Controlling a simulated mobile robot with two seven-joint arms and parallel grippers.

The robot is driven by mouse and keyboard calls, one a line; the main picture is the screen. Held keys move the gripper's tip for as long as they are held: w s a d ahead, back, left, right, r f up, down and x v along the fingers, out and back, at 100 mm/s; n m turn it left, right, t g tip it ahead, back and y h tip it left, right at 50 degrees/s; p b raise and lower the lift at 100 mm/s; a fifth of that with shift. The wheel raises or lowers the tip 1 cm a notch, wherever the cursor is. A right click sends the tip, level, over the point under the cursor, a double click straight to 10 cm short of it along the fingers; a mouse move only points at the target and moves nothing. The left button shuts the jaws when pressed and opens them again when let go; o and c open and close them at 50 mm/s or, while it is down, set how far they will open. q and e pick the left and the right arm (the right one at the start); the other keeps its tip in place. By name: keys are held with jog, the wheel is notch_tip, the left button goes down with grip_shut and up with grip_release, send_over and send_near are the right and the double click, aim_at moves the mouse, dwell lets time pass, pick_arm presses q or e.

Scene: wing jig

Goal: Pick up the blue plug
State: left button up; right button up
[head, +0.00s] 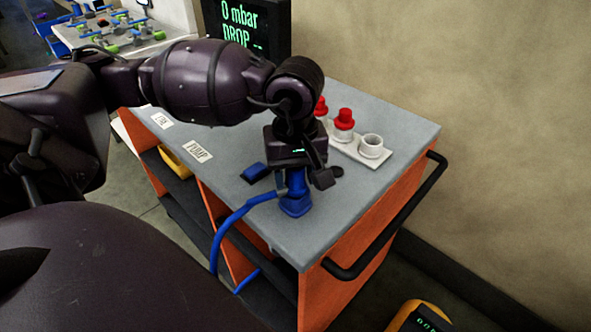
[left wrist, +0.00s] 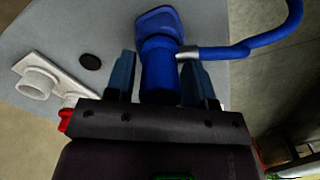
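The blue plug (head: 296,204) stands upright on the grey top of the cart, near its front edge. A blue hose (head: 232,222) runs from its side down over the edge. My left gripper (head: 290,176) is over the plug, pointing down, with its fingers spread on either side of it. In the left wrist view the plug (left wrist: 158,62) shows between the two fingers (left wrist: 159,78), with a visible gap on the left and a narrower one on the right. The upper part of the plug is hidden by the gripper. My right gripper is not in view.
A white holder (head: 358,158) with red caps and an open white socket (head: 371,146) stands behind the gripper. A dark disc (left wrist: 90,62) lies beside the plug. A black handrail (head: 392,225) runs along the cart's right side. A display (head: 245,25) reads "0 mbar DROP".

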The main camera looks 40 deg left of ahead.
pick_arm(q)
jog(key=c, duration=0.6)
jog(key=shift+c, duration=0.2)
jog(key=shift+r, duration=0.15)
jog(key=shift+r, duration=0.3)
notch_tip(320, 180, up, 22)
jog(key=p, duration=0.3)
jog(key=shift+r, duration=0.15)
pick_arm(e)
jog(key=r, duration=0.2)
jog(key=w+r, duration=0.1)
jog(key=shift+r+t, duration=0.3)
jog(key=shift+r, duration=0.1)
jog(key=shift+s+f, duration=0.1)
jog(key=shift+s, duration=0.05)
